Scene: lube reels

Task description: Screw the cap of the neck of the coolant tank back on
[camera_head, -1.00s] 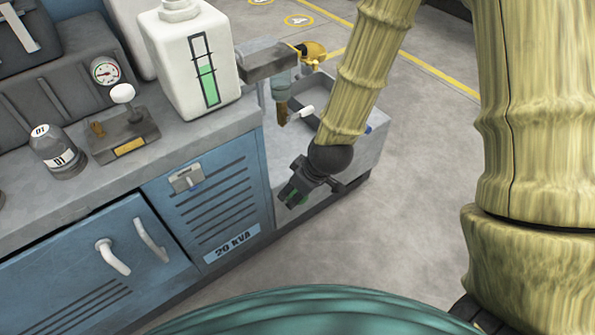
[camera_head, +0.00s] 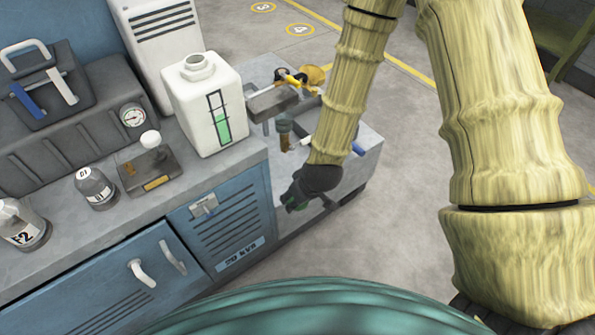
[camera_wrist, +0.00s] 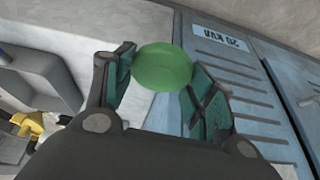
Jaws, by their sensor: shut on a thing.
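The coolant tank (camera_head: 195,115) is a white box-shaped tank with a green level gauge on its front. It stands upright on the grey bench top. Its neck (camera_head: 197,66) points up and is uncapped. My gripper (camera_head: 294,200) is low in front of the bench, to the right of the tank and below it. In the wrist view my gripper (camera_wrist: 160,85) is shut on a round green cap (camera_wrist: 163,66) between its two finger pads. In the head view the cap is mostly hidden by the gripper.
A valve fixture with a yellow part (camera_head: 290,78) stands right of the tank. A dark grey case (camera_head: 55,125), a lever box (camera_head: 150,170) and bottles (camera_head: 95,187) stand to the left. The blue cabinet front (camera_head: 222,225) is beside my gripper.

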